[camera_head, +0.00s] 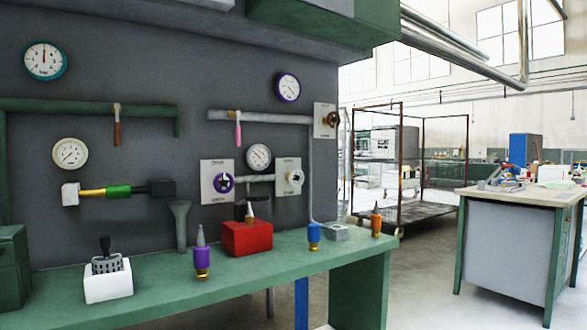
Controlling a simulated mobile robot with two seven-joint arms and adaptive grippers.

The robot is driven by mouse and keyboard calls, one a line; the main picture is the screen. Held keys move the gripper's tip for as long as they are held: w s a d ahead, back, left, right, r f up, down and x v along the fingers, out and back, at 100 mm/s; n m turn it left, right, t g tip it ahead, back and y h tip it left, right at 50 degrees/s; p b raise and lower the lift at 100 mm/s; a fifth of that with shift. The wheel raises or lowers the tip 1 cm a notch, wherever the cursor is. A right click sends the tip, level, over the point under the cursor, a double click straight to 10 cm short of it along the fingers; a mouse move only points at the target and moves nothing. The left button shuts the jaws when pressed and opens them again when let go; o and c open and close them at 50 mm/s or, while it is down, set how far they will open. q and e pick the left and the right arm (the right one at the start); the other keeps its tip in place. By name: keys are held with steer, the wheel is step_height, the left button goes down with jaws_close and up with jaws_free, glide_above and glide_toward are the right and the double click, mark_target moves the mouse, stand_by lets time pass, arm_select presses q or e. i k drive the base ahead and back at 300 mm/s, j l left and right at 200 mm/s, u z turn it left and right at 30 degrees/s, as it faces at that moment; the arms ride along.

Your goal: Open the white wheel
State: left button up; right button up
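The white wheel (295,177) is a small star-shaped handle on a pale plate (288,163) fixed to the dark grey press panel. It stands to the right of a purple wheel (222,183) on a similar plate. The lettering on the plates is too small to read. Neither of my grippers shows in this view, and nothing touches the white wheel.
A green bench (170,292) runs below the panel. On it stand a red block (246,239), purple, blue and orange nozzles, and a white box with a lever (108,284). A brown wheel (331,119) sits at upper right.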

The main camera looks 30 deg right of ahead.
mark_target(296, 178)
steer(key=l, duration=1.5)
steer(key=i+l, duration=0.15)
steer(key=l, duration=2.85)
steer(key=i, duration=0.05)
